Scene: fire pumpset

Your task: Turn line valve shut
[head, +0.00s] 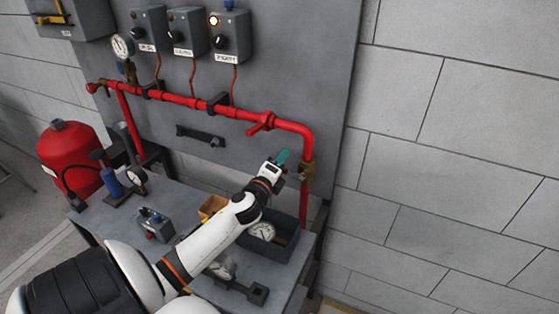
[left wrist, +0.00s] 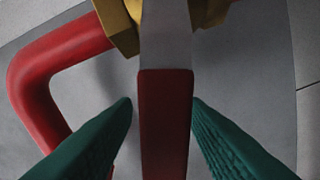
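The line valve has a brass body (head: 308,171) on the vertical red pipe at the right of the panel. In the left wrist view the brass body (left wrist: 120,25) is at the top, with a grey metal lever (left wrist: 165,40) ending in a red grip (left wrist: 166,125). My left gripper (head: 282,157) has green fingers and is just left of the valve. In the left wrist view its fingers stand either side of the red grip. A gap shows on the left; the right fingertip is very close, and contact there cannot be told. My right gripper is not in view.
Red pipework (head: 190,101) runs across the grey panel, with a red valve handle (head: 262,123). Below my arm, a bench (head: 185,192) carries a dark bin (head: 283,243) with a gauge. A red tank (head: 70,158) stands left. The wall side at right is clear.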

